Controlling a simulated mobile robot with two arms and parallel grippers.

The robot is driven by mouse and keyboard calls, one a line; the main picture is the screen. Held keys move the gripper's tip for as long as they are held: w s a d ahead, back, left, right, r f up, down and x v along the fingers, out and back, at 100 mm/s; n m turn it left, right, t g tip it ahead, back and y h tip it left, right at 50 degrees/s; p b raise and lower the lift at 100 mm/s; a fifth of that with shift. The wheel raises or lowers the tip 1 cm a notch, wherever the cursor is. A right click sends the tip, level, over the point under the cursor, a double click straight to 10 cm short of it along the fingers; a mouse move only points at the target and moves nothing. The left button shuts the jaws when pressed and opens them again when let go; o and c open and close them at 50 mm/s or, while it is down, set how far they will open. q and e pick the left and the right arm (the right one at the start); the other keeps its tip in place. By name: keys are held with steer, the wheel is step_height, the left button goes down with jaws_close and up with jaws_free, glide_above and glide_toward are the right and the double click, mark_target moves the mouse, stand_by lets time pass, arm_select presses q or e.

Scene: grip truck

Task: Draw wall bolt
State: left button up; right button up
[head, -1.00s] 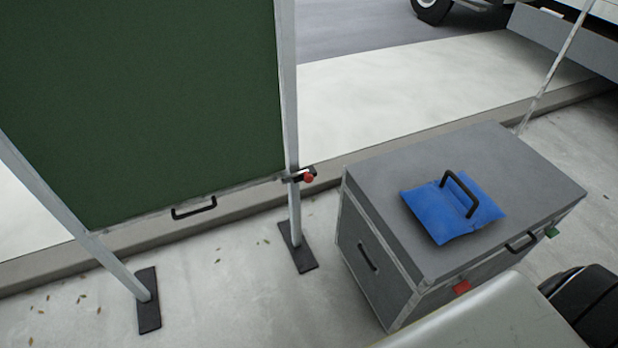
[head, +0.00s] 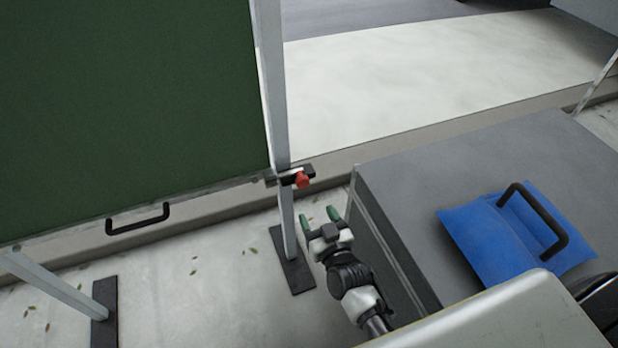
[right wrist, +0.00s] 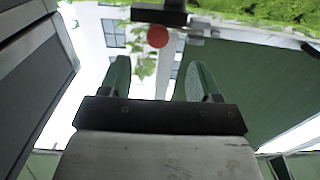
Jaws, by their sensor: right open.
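The wall bolt (head: 302,180) has a red knob and a dark mount on the grey post (head: 275,110) at the right edge of the green panel (head: 130,110). My right gripper (head: 320,216) is open and empty, just below and a little right of the bolt in the head view, apart from it. In the right wrist view the red knob (right wrist: 157,37) shows beyond the two green fingertips (right wrist: 158,75), lined up roughly between them. My left gripper is not in view.
A grey case (head: 440,170) stands close to the right of my right arm, with a blue sandbag (head: 500,245) with a black handle on its top. The panel has a black handle (head: 137,219) on its lower edge. Flat dark feet (head: 288,274) hold the posts on the pavement.

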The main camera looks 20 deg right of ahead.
mark_target(304, 184)
steer(key=w, duration=0.3)
steer(key=w+b, duration=0.1)
steer(key=w, duration=0.1)
steer(key=w+b, duration=0.1)
steer(key=w, duration=0.2)
steer(key=shift+w+r, duration=0.3)
steer(key=shift+w, duration=1.25)
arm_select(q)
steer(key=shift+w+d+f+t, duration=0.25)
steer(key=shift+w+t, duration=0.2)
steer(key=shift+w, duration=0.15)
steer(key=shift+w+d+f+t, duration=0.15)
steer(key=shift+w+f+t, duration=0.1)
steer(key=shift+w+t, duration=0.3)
